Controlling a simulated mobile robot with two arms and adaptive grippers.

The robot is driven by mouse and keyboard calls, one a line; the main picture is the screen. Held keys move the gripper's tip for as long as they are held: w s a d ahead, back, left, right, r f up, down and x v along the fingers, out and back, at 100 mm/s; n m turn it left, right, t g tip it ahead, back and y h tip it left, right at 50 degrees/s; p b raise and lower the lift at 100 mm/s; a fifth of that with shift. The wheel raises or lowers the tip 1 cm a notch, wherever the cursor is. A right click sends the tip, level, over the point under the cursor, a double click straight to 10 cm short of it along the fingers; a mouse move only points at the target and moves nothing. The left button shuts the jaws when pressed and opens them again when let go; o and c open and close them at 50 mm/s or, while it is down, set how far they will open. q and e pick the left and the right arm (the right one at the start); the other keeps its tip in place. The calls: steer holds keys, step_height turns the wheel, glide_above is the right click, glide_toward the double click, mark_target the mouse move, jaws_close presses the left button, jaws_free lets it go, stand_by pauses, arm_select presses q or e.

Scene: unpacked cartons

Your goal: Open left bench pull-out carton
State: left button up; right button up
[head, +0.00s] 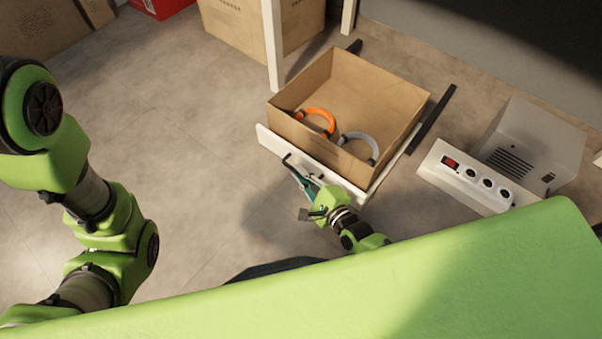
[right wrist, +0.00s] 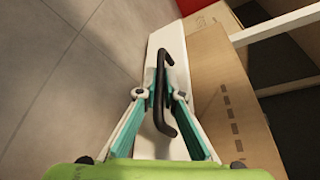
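The pull-out carton (head: 395,98) is an open-topped brown box on a drawer with a white front panel (head: 338,181). It stands well out from the bench, with a dark rail showing beside it. A black bar handle (right wrist: 162,75) is on the white front. My right gripper (head: 301,178) is at the handle; in the right wrist view its teal fingers (right wrist: 164,92) lie on both sides of the bar and appear closed on it. My left arm shows at the left of the head view, but its gripper is not in view.
An orange ring-shaped item (head: 318,113) and a grey one (head: 362,137) lie inside the carton. A white power-socket box (head: 464,176) stands to its right. A closed brown carton (head: 236,24) and a red box (head: 163,6) are behind. The floor at left is clear.

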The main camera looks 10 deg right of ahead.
steer(key=o, duration=0.3)
steer(key=shift+o, duration=0.2)
steer(key=shift+d, duration=0.1)
steer(key=v, duration=1.2)
steer(key=shift+f, duration=0.15)
